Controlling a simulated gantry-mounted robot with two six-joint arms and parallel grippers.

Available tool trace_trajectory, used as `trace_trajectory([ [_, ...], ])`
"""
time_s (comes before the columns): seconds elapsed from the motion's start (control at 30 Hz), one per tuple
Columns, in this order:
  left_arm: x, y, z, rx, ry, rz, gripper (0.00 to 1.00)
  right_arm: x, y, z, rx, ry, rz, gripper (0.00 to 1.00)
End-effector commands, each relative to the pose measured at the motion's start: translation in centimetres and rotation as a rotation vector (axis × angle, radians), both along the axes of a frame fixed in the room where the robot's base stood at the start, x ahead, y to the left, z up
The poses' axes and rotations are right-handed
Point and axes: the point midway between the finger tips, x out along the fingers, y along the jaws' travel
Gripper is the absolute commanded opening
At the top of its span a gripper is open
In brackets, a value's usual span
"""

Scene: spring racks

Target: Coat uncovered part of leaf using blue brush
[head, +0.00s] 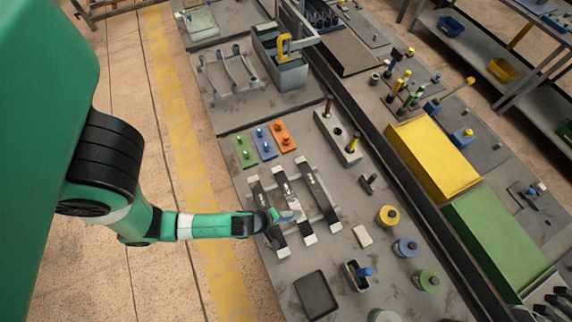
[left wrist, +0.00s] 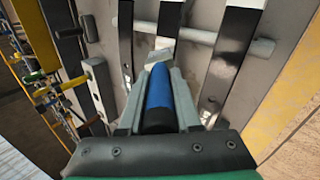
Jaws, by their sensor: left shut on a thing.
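My left gripper (head: 275,215) is shut on the blue brush, whose blue handle (left wrist: 158,98) lies between the fingers in the left wrist view. In the head view the brush (head: 289,215) is small and partly hidden by the gripper. A rack holds three leaves side by side. The middle leaf (head: 281,180) is dark at its far end and bare silver further down; it also shows in the left wrist view (left wrist: 171,20). The brush is at the bare part; contact cannot be told. The left leaf (head: 259,195) and right leaf (head: 322,196) look mostly dark. My right gripper is out of view.
Green (head: 245,153), blue (head: 265,144) and orange (head: 283,136) knobbed plates lie beyond the rack. Yellow (head: 388,216), blue (head: 405,247) and green (head: 427,280) round pots stand to the right. A black tray (head: 316,294) lies nearer. A small pale block (head: 362,236) is right of the rack.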

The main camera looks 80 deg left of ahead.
Motion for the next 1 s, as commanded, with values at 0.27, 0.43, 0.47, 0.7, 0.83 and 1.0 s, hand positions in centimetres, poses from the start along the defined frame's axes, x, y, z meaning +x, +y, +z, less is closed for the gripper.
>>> trace_trajectory([
  [0.27,-0.5,1.7,0.2,0.0,-0.001,0.0,0.0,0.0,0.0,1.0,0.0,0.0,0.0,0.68],
  [0.43,-0.7,2.1,0.2,-0.003,0.002,0.004,0.0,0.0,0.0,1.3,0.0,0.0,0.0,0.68],
  [0.47,-0.8,2.4,0.2,-0.003,0.003,0.006,0.0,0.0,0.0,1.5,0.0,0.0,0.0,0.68],
  [0.7,-1.5,4.7,0.2,-0.003,0.003,0.01,0.0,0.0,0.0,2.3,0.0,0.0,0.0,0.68],
  [0.83,-1.6,5.0,0.0,-0.002,0.004,0.002,0.0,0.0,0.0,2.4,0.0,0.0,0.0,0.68],
  [1.0,-1.7,4.9,-0.1,-0.002,0.005,-0.001,0.0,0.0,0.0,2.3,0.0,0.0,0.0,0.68],
])
